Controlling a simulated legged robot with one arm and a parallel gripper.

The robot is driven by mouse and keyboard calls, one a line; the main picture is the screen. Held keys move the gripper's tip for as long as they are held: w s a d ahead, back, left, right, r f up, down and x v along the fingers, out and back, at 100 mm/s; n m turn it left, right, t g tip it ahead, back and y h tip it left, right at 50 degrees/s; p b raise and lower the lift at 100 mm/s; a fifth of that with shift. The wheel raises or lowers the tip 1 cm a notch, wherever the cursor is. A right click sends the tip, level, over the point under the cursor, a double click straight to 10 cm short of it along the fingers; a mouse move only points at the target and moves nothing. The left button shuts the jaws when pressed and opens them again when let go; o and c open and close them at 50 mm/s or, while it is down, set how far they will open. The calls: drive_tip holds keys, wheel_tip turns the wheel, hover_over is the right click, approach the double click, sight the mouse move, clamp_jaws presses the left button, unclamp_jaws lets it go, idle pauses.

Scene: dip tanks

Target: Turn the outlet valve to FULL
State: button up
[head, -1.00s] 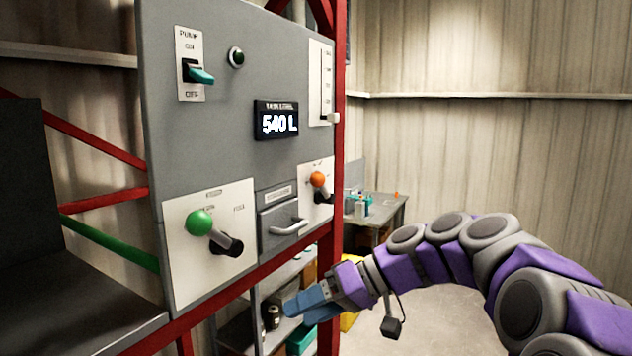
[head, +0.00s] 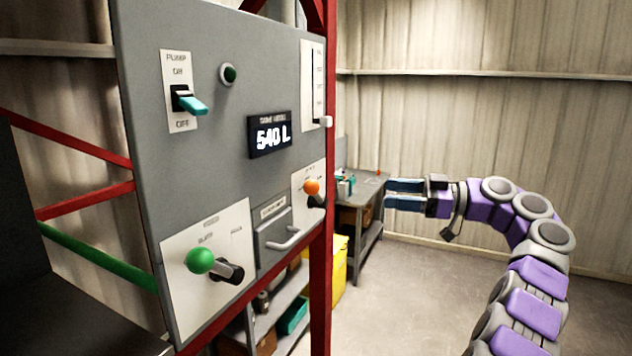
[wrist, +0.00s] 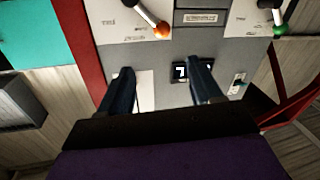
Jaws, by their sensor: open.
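The grey control panel (head: 205,140) carries two lever valves on white plates. One has a green knob (head: 201,261) on a dark stub at lower left; the other has an orange knob (head: 312,187) at lower right. Their plate lettering is too small to read surely, so I cannot tell which is the outlet valve. My gripper (head: 388,194) is open and empty, right of the panel and apart from it. In the wrist view, upside down, the orange lever (wrist: 150,20) is at top centre and the green knob (wrist: 279,30) at top right, both beyond the fingers.
The panel also has a teal pump switch (head: 190,105), a 540 L display (head: 270,135), a slider (head: 325,121) and a drawer handle (head: 284,240). A red post (head: 322,285) edges the panel. A table (head: 350,190) stands behind. The floor at right is clear.

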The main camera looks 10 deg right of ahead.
sight(318, 192)
drive_tip(key=b+x, duration=0.2)
drive_tip(key=x, duration=1.6)
drive_tip(key=shift+s, duration=0.15)
drive_tip(key=shift+c, duration=0.3)
clamp_jaws()
